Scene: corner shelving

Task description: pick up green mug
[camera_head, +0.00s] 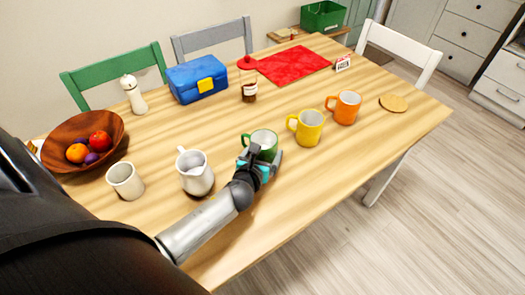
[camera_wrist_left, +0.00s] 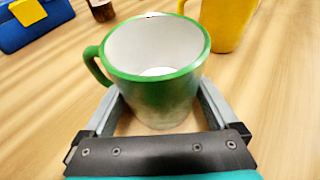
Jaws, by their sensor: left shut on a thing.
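The green mug (camera_head: 264,139) stands upright on the wooden table, with a white inside and its handle on the left. It fills the middle of the left wrist view (camera_wrist_left: 155,75). My left gripper (camera_head: 262,160) reaches it from the table's near side. In the left wrist view its two fingers lie on either side of the mug's lower body, and the gripper is shut on it. The mug's base is partly hidden by the gripper in the head view. My right gripper is not in view.
A white pitcher (camera_head: 195,174) stands left of the mug, and a yellow mug (camera_head: 308,129) stands close on the right. An orange mug (camera_head: 346,108) is farther right. A brown bottle (camera_head: 249,90) and a blue lunch box (camera_head: 197,81) stand behind. The table's near edge is clear right of my arm.

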